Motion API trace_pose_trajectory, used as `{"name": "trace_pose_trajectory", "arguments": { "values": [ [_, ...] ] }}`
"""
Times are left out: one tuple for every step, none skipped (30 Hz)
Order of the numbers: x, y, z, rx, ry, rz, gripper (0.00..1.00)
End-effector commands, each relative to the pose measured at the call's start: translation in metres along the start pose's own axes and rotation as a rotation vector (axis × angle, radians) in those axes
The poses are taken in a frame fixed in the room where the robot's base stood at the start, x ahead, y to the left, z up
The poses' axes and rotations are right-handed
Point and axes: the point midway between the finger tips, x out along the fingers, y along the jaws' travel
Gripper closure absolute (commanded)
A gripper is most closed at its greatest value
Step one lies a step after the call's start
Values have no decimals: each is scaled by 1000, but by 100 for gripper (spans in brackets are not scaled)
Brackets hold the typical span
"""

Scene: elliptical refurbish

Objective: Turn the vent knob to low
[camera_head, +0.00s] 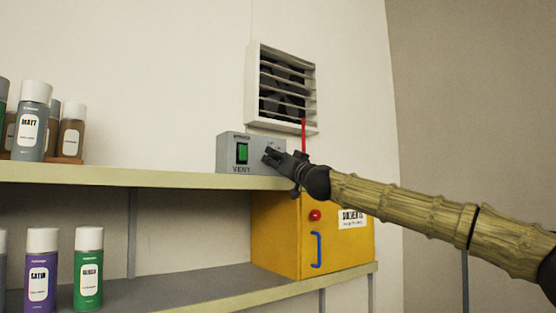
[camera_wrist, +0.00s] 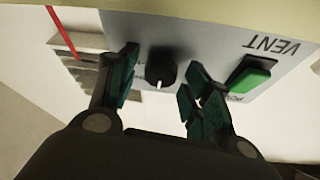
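The grey vent control box (camera_head: 228,158) stands on the upper shelf, with a green switch (camera_head: 242,152) over the word VENT. My gripper (camera_head: 272,156) is at the right part of its face and hides the knob in the head view. In the wrist view, where the lettering is upside down, the black round knob (camera_wrist: 161,68) lies between my two spread fingers. Its white pointer mark points toward the bottom of that picture. Gaps show on both sides of the knob. My gripper is open. The knob's scale labels are too covered to read.
A white louvred vent (camera_head: 283,90) with a red strip (camera_head: 303,135) is on the wall above the box. A yellow solvents cabinet (camera_head: 280,235) stands below, on the lower shelf. Spray cans (camera_head: 34,120) stand at the left on both shelves. The upper shelf between cans and box is clear.

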Motion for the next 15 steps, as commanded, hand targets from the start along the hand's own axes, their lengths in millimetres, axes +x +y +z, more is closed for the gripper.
{"name": "trace_pose_trajectory", "arguments": {
  "values": [
    [0,0,0,0,0,0,65],
    [0,0,0,0,0,0,71],
    [0,0,0,0,0,0,78],
    [0,0,0,0,0,0,84],
    [0,0,0,0,0,0,89],
    [0,0,0,0,0,0,91],
    [0,0,0,0,0,0,91],
    [0,0,0,0,0,0,91],
    [0,0,0,1,0,1,91],
    [0,0,0,2,0,1,91],
    [0,0,0,3,0,2,91],
    [0,0,0,7,0,4,91],
    [0,0,0,11,0,6,91],
    [0,0,0,17,0,8,91],
    [0,0,0,25,1,11,91]
  ]
}}
